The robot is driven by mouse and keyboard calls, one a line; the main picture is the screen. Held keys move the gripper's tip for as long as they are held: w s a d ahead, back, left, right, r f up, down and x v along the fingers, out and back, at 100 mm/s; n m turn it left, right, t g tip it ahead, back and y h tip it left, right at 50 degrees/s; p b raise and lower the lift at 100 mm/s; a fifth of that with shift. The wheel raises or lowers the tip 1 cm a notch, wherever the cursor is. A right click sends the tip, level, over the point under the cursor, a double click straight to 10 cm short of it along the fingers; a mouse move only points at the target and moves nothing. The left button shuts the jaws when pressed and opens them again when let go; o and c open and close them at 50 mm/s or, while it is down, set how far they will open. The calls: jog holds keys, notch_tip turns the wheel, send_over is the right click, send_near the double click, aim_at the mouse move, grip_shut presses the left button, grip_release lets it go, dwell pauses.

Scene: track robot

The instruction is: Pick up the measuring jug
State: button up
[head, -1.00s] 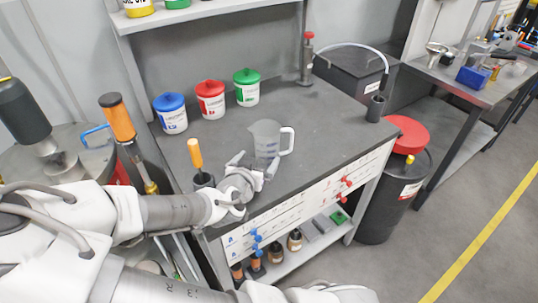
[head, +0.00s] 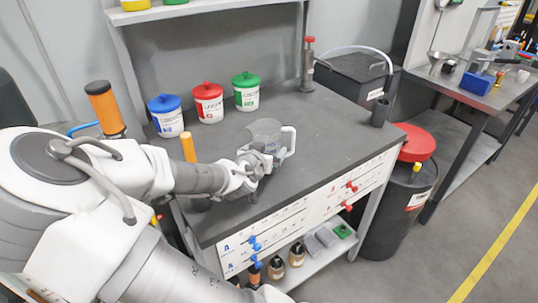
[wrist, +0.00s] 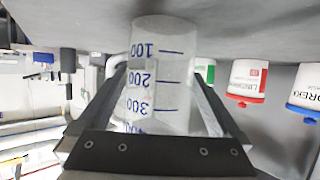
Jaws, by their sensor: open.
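The measuring jug (head: 268,128) is clear with a white handle and stands on the dark workbench top (head: 330,115). My gripper (head: 262,158) is right at the jug's near side in the head view and hides its lower part. In the wrist view the jug (wrist: 160,75) appears upside down, with blue marks 100, 200 and 300. There my gripper (wrist: 158,105) is open, with one finger on each side of the jug. I cannot tell whether the fingers touch it. The jug's handle (wrist: 112,66) is at the left in the wrist view.
Blue-lidded (head: 167,116), red-lidded (head: 208,103) and green-lidded (head: 246,92) tubs stand behind the jug. An orange-handled tool (head: 188,148) stands close to my arm. A dark cup (head: 380,112) and a red-topped pump bottle (head: 308,66) stand farther right.

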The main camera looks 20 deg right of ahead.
jog(key=shift+w+d+f, duration=0.1)
jog(key=shift+w+d, duration=0.15)
jog(key=c, duration=1)
jog(key=shift+c, duration=0.2)
